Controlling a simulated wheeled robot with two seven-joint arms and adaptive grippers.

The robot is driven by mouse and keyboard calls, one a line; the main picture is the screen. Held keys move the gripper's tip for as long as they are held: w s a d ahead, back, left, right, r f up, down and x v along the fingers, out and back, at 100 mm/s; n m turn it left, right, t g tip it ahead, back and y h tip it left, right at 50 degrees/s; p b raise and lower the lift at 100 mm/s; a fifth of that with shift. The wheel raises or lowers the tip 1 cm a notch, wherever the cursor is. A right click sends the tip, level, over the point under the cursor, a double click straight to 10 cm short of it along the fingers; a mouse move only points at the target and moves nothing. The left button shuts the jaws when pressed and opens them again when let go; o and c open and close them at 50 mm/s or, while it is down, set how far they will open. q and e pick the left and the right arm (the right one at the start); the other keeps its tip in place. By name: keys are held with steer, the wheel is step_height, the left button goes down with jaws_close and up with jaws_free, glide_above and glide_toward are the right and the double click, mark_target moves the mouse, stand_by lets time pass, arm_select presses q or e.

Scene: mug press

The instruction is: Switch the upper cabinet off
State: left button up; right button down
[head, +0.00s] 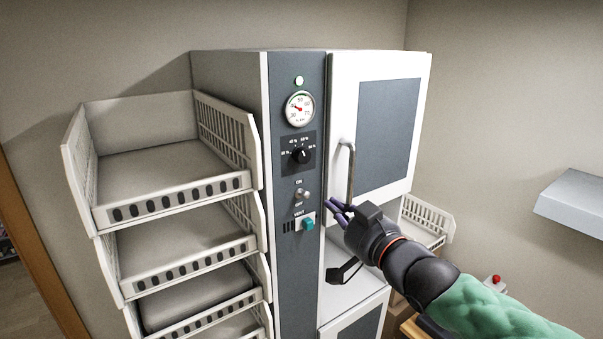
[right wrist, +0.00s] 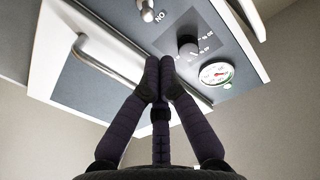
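The upper cabinet (head: 290,62) has a grey control panel with a lit green lamp (head: 299,80). A small metal toggle switch (head: 302,194) sits between ON and OFF labels; I cannot tell surely which way its lever is tipped. The toggle also shows at the top of the right wrist view (right wrist: 147,10), upside down. My right gripper (head: 334,207) is in front of the cabinet, right of and slightly below the toggle, apart from it. Its fingertips are together and empty in the right wrist view (right wrist: 160,68). My left gripper is not in view.
Above the toggle are a black dial (head: 301,156) and a round gauge (head: 299,108); below it is a teal VENT switch (head: 308,224). A door handle (head: 349,172) stands out close above my right gripper. Stacked white trays (head: 170,207) stand left of the panel.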

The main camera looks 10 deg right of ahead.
mark_target(304, 194)
steer(key=shift+r, duration=0.2)
steer(key=shift+d, duration=0.1)
steer(key=p+x, duration=0.2)
steer(key=x, duration=0.8)
stand_by(0.4)
